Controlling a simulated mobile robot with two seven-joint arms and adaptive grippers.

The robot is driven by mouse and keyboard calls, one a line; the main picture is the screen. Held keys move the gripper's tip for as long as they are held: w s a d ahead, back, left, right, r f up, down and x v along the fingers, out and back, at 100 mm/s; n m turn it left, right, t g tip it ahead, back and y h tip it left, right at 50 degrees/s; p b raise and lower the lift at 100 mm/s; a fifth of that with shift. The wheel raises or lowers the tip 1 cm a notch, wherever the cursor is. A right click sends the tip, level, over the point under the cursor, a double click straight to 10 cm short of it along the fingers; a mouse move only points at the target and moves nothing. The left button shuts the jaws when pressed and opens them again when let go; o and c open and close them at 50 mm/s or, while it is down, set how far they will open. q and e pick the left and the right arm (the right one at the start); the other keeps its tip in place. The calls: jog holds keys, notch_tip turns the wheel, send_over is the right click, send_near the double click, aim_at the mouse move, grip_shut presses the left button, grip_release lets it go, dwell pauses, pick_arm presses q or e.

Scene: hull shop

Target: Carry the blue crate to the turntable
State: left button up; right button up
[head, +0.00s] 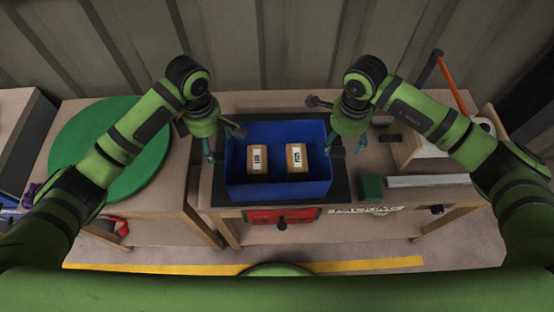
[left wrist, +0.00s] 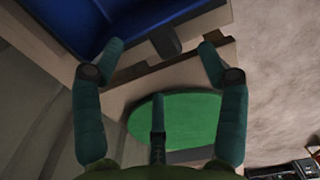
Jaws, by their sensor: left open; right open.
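The blue crate (head: 248,190) stands on a dark mat on the right-hand table, with two small labelled boxes (head: 257,160) inside it. The turntable (head: 150,172) is a flat green disc on the left-hand table, and its top looks bare. My left gripper (head: 215,150) is open at the left side of the crate. In the left wrist view the crate (left wrist: 150,20) is just beyond the open fingers, and the green turntable (left wrist: 190,118) lies further down. My right gripper (head: 345,145) is open at the crate's right side. I cannot tell whether either gripper touches the crate.
A green block (head: 371,187) and a pale metal bar (head: 428,181) lie right of the crate. A wooden holder with an orange-handled tool (head: 451,82) stands at the back right. A red drawer (head: 300,216) is under the table front. A narrow gap separates the tables.

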aim_at(217, 153)
pick_arm(q)
jog(key=shift+w+f, duration=0.1)
jog(key=shift+f, duration=3.5)
pick_arm(e)
jog(key=shift+w+f, duration=0.1)
jog(key=shift+f, duration=3.5)
